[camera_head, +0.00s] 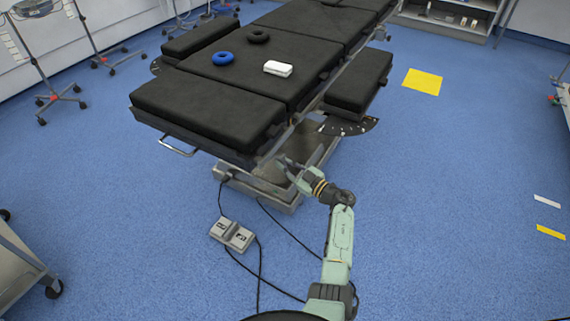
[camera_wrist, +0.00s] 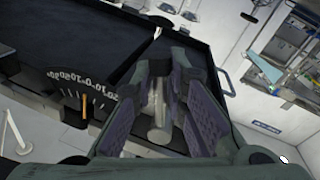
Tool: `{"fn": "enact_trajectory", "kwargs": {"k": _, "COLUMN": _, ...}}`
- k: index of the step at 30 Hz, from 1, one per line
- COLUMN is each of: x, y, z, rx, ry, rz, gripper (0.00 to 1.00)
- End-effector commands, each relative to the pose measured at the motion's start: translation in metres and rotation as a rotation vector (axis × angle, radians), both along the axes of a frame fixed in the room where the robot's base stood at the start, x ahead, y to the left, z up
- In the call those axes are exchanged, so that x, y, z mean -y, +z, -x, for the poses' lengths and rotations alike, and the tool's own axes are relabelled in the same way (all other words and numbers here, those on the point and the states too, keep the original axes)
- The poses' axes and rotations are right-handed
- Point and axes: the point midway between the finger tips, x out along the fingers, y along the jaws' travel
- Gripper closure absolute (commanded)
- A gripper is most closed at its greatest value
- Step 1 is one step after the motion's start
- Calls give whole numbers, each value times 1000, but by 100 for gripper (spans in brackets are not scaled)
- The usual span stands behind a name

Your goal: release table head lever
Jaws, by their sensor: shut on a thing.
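The operating table (camera_head: 215,105) with black cushions stands ahead in the head view. My gripper (camera_head: 287,165) is low beside the side of its near end, under cushion height. In the wrist view my gripper (camera_wrist: 168,68) has its fingers closed around a pale grey cylindrical lever (camera_wrist: 158,128) at the table's edge. The lever runs between the purple-grey finger pads. A black dial (camera_wrist: 82,92) with white numbers and an orange pointer sits just left of the fingers. The lever's far end is partly hidden by the fingers, and the lever cannot be made out in the head view.
A blue ring (camera_head: 222,58), a black ring (camera_head: 258,37) and a white box (camera_head: 278,68) lie on the table. A foot pedal (camera_head: 232,235) with cables lies on the floor left of my arm. A metal handle (camera_head: 176,147) juts from the near end.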

Motion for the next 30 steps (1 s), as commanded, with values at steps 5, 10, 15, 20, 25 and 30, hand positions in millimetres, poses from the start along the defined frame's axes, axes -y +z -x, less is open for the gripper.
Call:
{"fn": "enact_trajectory", "kwargs": {"k": 5, "x": 1, "y": -2, "z": 1, "rx": -2, "ry": -2, "rz": 0, "gripper": 100}}
{"fn": "enact_trajectory", "kwargs": {"k": 10, "x": 0, "y": -1, "z": 1, "rx": -2, "ry": -1, "rz": 1, "gripper": 76}}
{"fn": "enact_trajectory", "kwargs": {"k": 15, "x": 0, "y": -1, "z": 0, "rx": -1, "ry": 0, "rz": 1, "gripper": 65}}
{"fn": "enact_trajectory", "kwargs": {"k": 20, "x": 0, "y": -1, "z": 0, "rx": 0, "ry": 0, "rz": 1, "gripper": 65}}
{"fn": "enact_trajectory", "kwargs": {"k": 25, "x": 2, "y": -1, "z": 2, "rx": 0, "ry": -1, "rz": 1, "gripper": 65}}
{"fn": "enact_trajectory", "kwargs": {"k": 30, "x": 20, "y": -3, "z": 15, "rx": 0, "ry": -4, "rz": 1, "gripper": 65}}
